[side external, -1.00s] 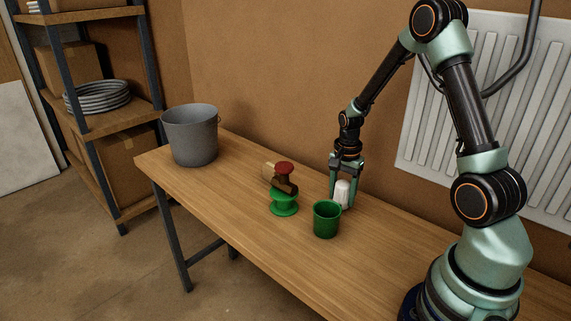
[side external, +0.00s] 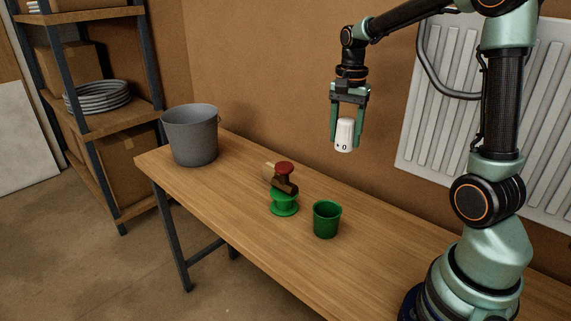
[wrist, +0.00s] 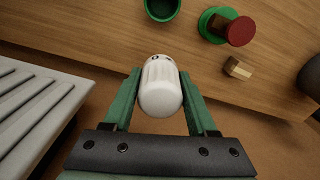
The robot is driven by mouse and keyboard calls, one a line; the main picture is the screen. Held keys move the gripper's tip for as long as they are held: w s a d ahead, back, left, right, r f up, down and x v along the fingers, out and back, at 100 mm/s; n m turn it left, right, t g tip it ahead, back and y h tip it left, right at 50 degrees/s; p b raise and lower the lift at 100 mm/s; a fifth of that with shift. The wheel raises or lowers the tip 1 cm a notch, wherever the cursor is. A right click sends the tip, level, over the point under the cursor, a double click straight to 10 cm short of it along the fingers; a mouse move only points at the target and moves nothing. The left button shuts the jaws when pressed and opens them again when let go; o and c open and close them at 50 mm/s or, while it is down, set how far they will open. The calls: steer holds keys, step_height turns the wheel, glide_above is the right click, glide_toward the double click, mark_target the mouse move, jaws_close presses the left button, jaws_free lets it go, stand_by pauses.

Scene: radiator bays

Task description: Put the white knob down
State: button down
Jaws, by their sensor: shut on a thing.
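The white knob (side external: 344,135) is a ribbed cylinder with small dark marks near its lower end. My gripper (side external: 346,140) is shut on it and holds it upright in the air, well above the wooden table (side external: 265,240). In the wrist view the knob (wrist: 160,88) sits between the two green fingers of my gripper (wrist: 160,92), with its marked end pointing away. Nothing touches the knob except the fingers.
A green cup (side external: 326,220) stands on the table. A grey bucket (side external: 190,136) stands at the far left end. A radiator (side external: 420,135) hangs behind.

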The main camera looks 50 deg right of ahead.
steer(key=s+a+f+n, duration=0.2)
steer(key=a+n, duration=1.3)
steer(key=a, duration=0.1)
steer(key=shift+f, duration=0.2)
steer(key=w+a+f, duration=0.2)
steer(key=a+f, duration=0.6)
steer(key=a, duration=0.6)
steer(key=w+a+f, duration=0.3)
steer(key=a+f, duration=0.5)
steer(key=a, duration=0.5)
glide_toward(302, 228)
step_height(302, 228, down, 5)
steer(key=shift+f, duration=0.35)
steer(key=shift+f, duration=0.1)
